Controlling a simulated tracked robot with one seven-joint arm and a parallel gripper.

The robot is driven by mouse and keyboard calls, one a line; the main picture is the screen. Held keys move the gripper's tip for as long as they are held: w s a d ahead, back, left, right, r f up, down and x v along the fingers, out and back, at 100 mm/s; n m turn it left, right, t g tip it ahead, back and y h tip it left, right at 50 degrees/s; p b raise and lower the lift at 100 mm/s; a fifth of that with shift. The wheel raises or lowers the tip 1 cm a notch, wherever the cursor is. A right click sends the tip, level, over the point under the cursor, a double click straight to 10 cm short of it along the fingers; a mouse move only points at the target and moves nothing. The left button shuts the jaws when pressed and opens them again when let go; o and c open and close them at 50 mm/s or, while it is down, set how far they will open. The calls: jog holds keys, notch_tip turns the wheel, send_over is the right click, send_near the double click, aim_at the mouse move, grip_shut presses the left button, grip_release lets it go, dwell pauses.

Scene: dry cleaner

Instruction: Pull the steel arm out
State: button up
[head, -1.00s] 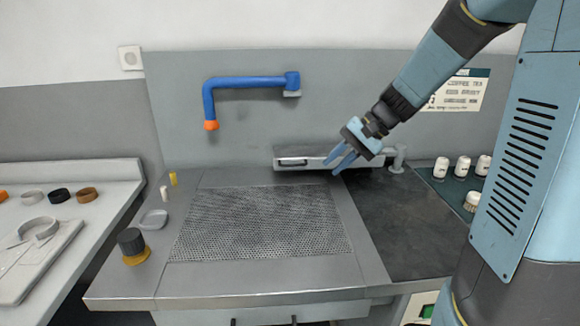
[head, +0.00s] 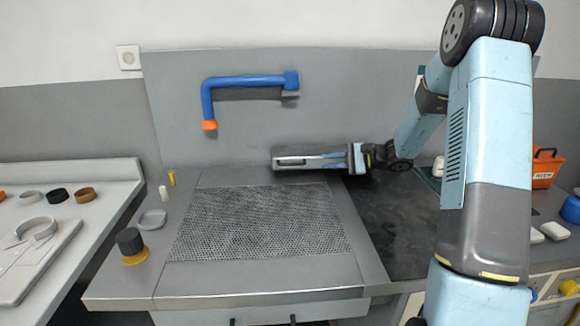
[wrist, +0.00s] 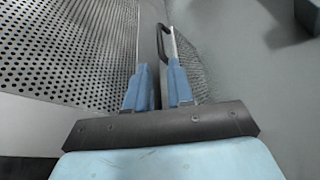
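The steel arm (head: 310,167) is a grey bar lying along the foot of the back panel, with a dark loop handle (head: 290,162) near its left end. The handle also shows in the wrist view (wrist: 161,43), just beyond my fingertips. My gripper (head: 312,157) lies level along the arm from the right and points left at the handle. My gripper and wrist hide the arm's right end.
The perforated board (head: 258,220) in front is bare. A blue pipe (head: 245,82) with an orange end projects above. A dark knob (head: 131,245) and small dish (head: 152,219) stand left. An orange box (head: 545,167) stands far right. The dark counter (head: 400,235) is mostly clear.

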aim_at(295, 165)
jog(key=x, duration=1.3)
jog(key=shift+a+f, duration=0.15)
grip_shut()
jog(key=shift+s, duration=0.1)
